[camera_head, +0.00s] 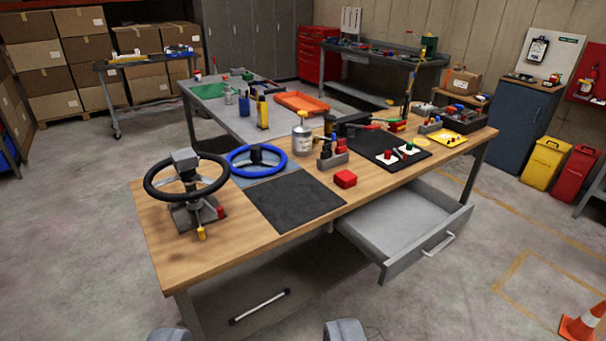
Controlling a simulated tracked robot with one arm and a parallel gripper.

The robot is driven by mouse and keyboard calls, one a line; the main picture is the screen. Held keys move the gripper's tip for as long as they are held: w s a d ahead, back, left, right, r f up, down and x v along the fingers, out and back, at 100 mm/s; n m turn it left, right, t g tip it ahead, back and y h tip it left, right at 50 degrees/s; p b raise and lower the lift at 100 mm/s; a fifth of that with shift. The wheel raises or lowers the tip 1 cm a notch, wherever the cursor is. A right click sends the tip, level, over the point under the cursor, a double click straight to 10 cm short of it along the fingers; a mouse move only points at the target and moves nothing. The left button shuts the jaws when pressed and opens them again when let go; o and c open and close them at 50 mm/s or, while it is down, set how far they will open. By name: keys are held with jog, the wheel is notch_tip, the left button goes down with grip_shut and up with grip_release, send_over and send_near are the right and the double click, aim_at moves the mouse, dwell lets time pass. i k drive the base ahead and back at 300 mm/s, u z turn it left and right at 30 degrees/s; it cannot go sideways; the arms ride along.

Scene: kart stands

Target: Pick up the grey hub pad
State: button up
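A small grey block (184,157), which looks like the grey hub pad, sits at the hub of a black steering wheel (150,195). That wheel is mounted on a dark stand (196,215) at the left end of the wooden workbench (205,262). I cannot tell whether the block is fixed or only resting there. My gripper (256,334) shows only as two grey fingertips at the bottom edge. They are wide apart with nothing between them, well short of the bench.
A blue steering wheel (236,169) lies right of the stand, near a dark mat (295,203) and a red box (345,179). An open drawer (405,226) juts from the bench front. An orange cone (581,326) stands at lower right. Floor at lower left is clear.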

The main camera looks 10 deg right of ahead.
aim_at(184, 159)
jog(key=u, duration=0.5)
jog(key=i, duration=1.8)
jog(key=z, duration=0.1)
